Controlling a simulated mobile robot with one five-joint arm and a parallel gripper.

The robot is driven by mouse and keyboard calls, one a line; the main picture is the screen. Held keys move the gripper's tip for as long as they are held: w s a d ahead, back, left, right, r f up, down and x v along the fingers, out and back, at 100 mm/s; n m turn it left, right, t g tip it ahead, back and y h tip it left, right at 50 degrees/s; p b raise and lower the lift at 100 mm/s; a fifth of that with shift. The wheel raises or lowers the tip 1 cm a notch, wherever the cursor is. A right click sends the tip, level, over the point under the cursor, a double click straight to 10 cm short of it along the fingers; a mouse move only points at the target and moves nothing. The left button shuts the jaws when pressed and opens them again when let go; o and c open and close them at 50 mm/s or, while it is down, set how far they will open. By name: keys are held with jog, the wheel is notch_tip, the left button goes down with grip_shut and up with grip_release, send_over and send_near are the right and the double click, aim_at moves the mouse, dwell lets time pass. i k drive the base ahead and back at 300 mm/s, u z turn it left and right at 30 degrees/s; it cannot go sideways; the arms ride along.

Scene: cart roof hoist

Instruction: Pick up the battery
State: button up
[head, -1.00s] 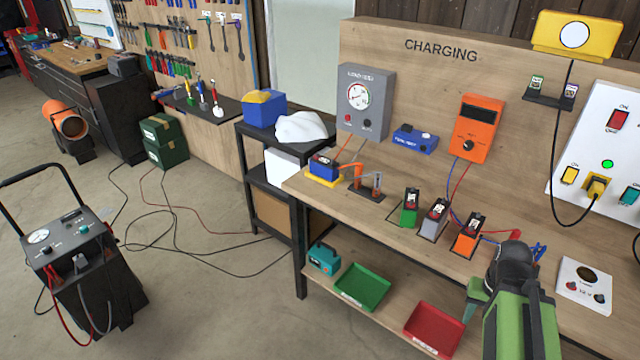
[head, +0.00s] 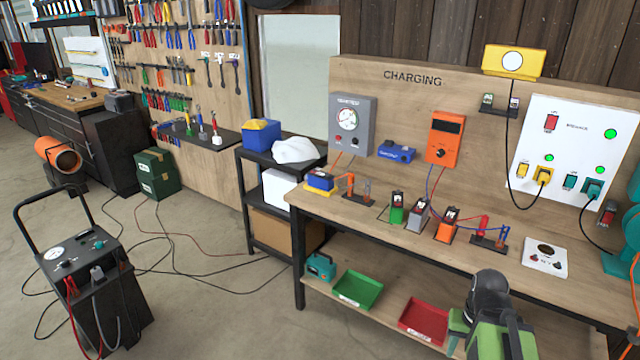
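Several small blocks that look like batteries stand on the wooden bench (head: 340,212) in the head view. A green one (head: 397,212), a grey one (head: 417,215) and an orange one (head: 446,229) stand in a row, each with a dark top. A blue one (head: 319,180) sits on a yellow base at the bench's left end. The task does not say which battery is meant. Part of my green and black arm shows at the bottom right, in front of the bench. I cannot make out my gripper's fingers.
A red tray (head: 423,318) and a green tray (head: 358,290) lie on the lower shelf. A wheeled charger (head: 92,270) stands at left. Cables cross the floor.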

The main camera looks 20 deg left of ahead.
aim_at(318, 179)
jog(key=u, duration=0.7)
jog(key=i, duration=1.5)
jog(key=u, duration=1.05)
jog(key=i, duration=1.9)
jog(key=u, duration=0.15)
